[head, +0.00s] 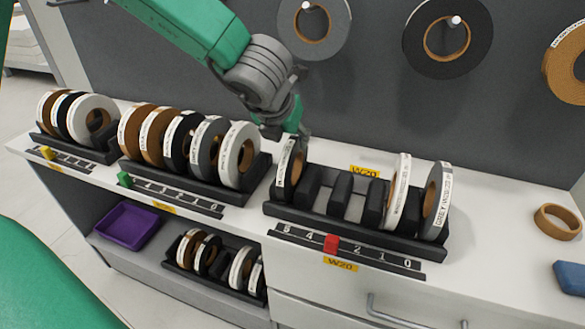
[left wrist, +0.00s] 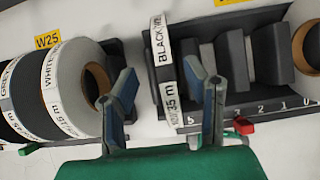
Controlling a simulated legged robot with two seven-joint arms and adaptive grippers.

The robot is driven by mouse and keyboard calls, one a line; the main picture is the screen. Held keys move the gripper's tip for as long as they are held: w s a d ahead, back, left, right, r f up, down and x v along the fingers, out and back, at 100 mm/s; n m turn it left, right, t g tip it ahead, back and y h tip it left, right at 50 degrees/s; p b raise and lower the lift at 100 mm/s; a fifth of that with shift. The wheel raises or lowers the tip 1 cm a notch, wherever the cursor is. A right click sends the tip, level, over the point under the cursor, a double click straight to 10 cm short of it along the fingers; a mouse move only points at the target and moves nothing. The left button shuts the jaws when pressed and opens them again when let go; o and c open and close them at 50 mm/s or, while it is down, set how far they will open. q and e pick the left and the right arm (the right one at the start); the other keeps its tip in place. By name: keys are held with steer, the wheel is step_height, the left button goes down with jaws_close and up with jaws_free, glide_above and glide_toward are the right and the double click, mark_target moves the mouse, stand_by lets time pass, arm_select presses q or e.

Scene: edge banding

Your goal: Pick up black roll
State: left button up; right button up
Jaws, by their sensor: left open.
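The black roll (left wrist: 166,85) has a white label reading "BLACK" on its edge. It stands upright in the leftmost slot of the right rack (head: 345,225), and also shows in the head view (head: 290,168). My left gripper (head: 293,128) is open at the roll's upper back side. In the left wrist view its fingers (left wrist: 160,76) appear on either side of the roll, the left one over the gap between racks and the right one over the rack. I cannot tell whether they touch it. My right gripper is in neither view.
The middle rack (head: 190,185) holds several rolls close on the left, with a white one (head: 238,155) nearest. White (head: 398,195) and grey (head: 436,200) rolls stand at the right rack's far end. Rolls hang on the wall behind. A brown roll (head: 557,222) lies on the counter.

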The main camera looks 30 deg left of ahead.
arm_select(q)
steer(key=x, duration=0.4)
steer(key=shift+w+d+f, duration=0.15)
steer(key=shift+d, duration=0.2)
jaws_close()
steer(key=shift+a, duration=0.1)
